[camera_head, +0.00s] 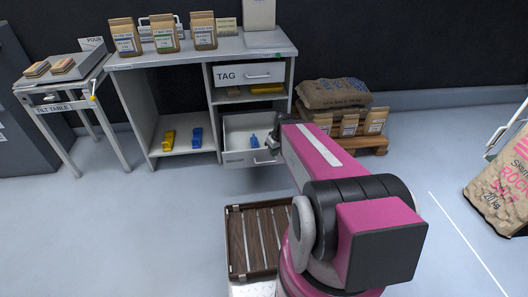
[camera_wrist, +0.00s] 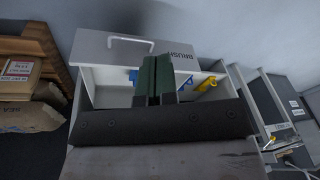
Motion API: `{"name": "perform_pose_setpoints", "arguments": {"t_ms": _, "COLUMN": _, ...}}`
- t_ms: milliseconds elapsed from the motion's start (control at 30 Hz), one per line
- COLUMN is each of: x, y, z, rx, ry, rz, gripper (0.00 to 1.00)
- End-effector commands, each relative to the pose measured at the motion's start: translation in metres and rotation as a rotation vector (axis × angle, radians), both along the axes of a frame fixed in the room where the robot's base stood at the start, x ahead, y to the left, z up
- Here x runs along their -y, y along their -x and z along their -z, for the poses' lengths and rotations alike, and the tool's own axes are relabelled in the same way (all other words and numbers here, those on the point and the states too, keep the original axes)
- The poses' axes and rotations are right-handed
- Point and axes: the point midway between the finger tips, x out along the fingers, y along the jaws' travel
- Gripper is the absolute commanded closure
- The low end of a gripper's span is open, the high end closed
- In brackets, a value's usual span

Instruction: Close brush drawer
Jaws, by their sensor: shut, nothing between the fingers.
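The brush drawer (camera_head: 236,160) is pulled out of the low part of the workbench, and its inside shows. A blue brush (camera_head: 254,141) lies in it. In the wrist view the drawer front (camera_wrist: 100,47) has a light bar handle (camera_wrist: 128,40) and the word BRUSH, and a bit of blue shows inside the drawer. My gripper (camera_head: 275,146) is at the right end of the drawer in the head view. In the wrist view my gripper (camera_wrist: 155,62) has its two dark green fingers together and empty, over the open drawer. I cannot tell whether they touch it.
The TAG drawer (camera_head: 230,76) above is shut. A yellow brush (camera_head: 168,140) and a blue brush (camera_head: 197,138) stand on the left lower shelf. A pallet with sacks (camera_head: 340,95) is at the right. A slatted brown tray (camera_head: 238,240) lies in front; floor to the left is clear.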

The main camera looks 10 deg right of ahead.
Motion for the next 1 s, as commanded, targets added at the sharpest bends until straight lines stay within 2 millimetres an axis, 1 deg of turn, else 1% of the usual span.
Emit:
{"name": "perform_pose_setpoints", "arguments": {"t_ms": 33, "x": 0.000, "y": -0.008, "z": 0.007, "rx": 0.031, "ry": -0.015, "rz": -0.059, "gripper": 1.00}}
{"name": "perform_pose_setpoints", "arguments": {"t_ms": 300, "x": 0.002, "y": -0.044, "z": 0.036, "rx": 0.266, "ry": -0.049, "rz": -0.420, "gripper": 1.00}}
{"name": "perform_pose_setpoints", "arguments": {"t_ms": 600, "x": 0.014, "y": -0.078, "z": 0.064, "rx": 0.527, "ry": 0.030, "rz": -0.742, "gripper": 1.00}}
{"name": "perform_pose_setpoints", "arguments": {"t_ms": 800, "x": 0.020, "y": -0.087, "z": 0.072, "rx": 0.611, "ry": 0.087, "rz": -0.844, "gripper": 1.00}}
{"name": "perform_pose_setpoints", "arguments": {"t_ms": 1000, "x": 0.020, "y": -0.091, "z": 0.077, "rx": 0.627, "ry": 0.099, "rz": -0.866, "gripper": 1.00}}
